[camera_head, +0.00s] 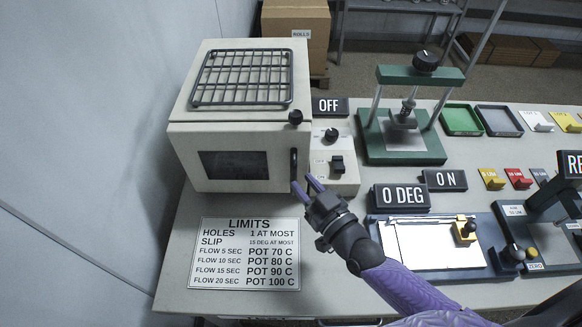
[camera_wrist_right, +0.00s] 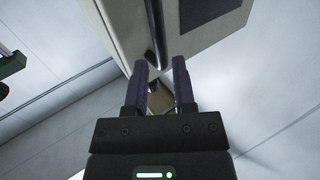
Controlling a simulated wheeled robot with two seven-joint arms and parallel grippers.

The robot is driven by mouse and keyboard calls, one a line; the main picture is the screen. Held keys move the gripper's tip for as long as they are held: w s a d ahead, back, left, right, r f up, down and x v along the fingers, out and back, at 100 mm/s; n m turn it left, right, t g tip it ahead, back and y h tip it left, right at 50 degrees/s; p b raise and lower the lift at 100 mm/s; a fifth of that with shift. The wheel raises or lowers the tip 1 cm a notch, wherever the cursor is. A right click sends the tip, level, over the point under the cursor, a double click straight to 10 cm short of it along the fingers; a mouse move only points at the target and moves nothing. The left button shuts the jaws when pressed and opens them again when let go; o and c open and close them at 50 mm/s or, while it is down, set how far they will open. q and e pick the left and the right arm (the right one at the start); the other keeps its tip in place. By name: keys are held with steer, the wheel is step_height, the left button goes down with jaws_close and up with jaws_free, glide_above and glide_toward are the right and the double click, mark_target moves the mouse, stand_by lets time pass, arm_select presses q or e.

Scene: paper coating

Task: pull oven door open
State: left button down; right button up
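The oven (camera_head: 240,110) is a cream box at the left of the bench, with a dark window (camera_head: 234,165) in its front door. The door looks shut. A black vertical handle (camera_head: 294,161) is on the door's right side. My right gripper (camera_head: 308,184) is open, just in front of the handle's lower end. In the right wrist view, the gripper (camera_wrist_right: 161,66) has its two purple fingers apart, and the dark handle (camera_wrist_right: 155,28) runs down toward the gap between the fingertips. I cannot tell whether they touch it. My left gripper is not in view.
A wire rack (camera_head: 243,78) lies on the oven top. A control box with a knob (camera_head: 331,135) stands right of the door. A limits sign (camera_head: 246,253) lies in front, a white plate (camera_head: 435,245) at right. A green press (camera_head: 400,135) stands behind.

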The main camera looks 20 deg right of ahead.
mark_target(295, 175)
steer(key=shift+x, duration=2.15)
jaws_close()
